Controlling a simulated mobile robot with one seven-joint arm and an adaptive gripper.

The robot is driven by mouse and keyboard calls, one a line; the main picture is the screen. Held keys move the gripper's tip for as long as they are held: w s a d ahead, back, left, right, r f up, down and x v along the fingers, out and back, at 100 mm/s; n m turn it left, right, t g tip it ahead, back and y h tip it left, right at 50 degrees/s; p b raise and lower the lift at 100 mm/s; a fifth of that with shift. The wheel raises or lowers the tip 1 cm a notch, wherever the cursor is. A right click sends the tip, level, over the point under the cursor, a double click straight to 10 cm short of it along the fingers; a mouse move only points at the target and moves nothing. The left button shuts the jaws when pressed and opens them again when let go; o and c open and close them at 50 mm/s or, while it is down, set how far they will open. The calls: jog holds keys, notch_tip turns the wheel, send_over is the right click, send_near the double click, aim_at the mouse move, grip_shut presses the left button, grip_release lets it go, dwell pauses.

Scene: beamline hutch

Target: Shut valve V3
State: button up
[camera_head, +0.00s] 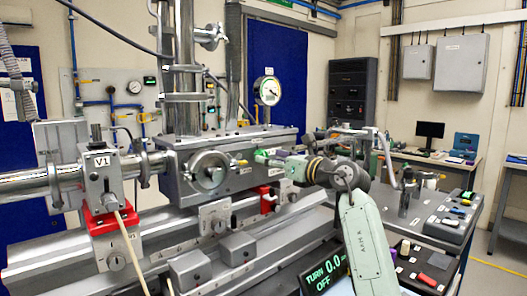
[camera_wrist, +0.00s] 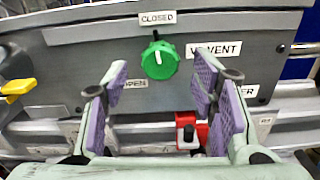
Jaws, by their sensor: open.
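A green round knob (camera_wrist: 160,62) sits on a grey panel in the wrist view. Its black pointer and white mark face up to the CLOSED label (camera_wrist: 157,18); the OPEN label (camera_wrist: 134,84) is at its lower left. A label reading VENT (camera_wrist: 225,49) is to its right; its leading characters are partly unreadable. My gripper (camera_wrist: 161,72) is open, with purple-padded fingers on either side of the knob, no contact clear. In the head view my gripper (camera_head: 280,158) is at the chamber's front beside small green parts. No label reading V3 can be made out.
Valve V1 (camera_head: 101,175) stands at the left with a red base. A red bracket (camera_wrist: 191,130) sits below the knob, and a yellow lever (camera_wrist: 17,88) is at the left. A side bench (camera_head: 440,225) stands at right.

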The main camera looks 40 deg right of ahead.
jog(key=shift+w+a+p, duration=0.15)
jog(key=shift+w+p, duration=0.4)
jog(key=shift+w, duration=1.35)
jog(key=shift+c, duration=0.5)
